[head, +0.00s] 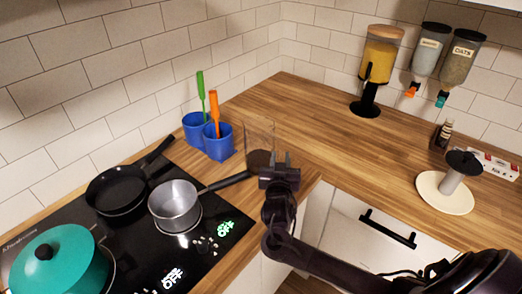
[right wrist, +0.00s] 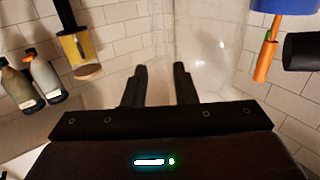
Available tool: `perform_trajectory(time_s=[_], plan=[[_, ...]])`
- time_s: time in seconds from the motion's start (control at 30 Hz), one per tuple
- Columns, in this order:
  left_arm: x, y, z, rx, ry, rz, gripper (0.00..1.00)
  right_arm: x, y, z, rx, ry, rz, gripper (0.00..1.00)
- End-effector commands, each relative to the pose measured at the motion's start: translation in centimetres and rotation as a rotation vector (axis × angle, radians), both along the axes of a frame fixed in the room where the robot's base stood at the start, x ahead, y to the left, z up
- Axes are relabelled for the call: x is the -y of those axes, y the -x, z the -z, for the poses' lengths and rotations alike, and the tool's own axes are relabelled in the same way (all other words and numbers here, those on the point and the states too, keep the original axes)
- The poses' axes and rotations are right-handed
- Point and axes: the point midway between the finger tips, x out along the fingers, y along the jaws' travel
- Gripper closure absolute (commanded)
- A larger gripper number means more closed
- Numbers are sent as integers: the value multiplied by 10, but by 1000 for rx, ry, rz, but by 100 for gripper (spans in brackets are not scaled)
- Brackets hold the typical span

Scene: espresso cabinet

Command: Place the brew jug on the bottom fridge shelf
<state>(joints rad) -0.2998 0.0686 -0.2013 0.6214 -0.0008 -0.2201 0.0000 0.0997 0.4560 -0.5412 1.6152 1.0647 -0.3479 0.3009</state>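A clear, see-through vessel, which looks like the brew jug (head: 259,136), stands on the wooden counter near the corner, right of the blue cups. My right gripper (head: 280,162) is just in front of it and slightly to its right in the head view. In the right wrist view, my right gripper (right wrist: 160,78) has its two fingers apart with nothing solid between them. The clear jug (right wrist: 212,45) shows there beyond the fingertips, mostly toward the right finger. I cannot tell whether they touch. My left gripper and the fridge shelf are not in view.
A hob with a grey saucepan (head: 175,205), a black frying pan (head: 118,190) and a teal pot (head: 58,262) fills the left. Blue cups (head: 218,142) hold utensils. A dispenser (head: 380,60) and a paper-roll stand (head: 445,193) are on the right. The middle counter is clear.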

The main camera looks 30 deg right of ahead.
Motion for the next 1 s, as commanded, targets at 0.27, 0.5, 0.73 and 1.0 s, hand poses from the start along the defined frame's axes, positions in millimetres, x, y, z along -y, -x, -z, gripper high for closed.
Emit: perform_trajectory(time_s=[0.27,0.5,0.73,1.0], plan=[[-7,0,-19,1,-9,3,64,21,-29,-3,1,3,-1,75],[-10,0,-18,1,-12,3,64,22,-32,-1,-1,1,-2,75],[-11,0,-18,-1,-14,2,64,22,-31,-1,0,1,-2,98],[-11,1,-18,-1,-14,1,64,22,-31,-1,0,1,-3,100]])
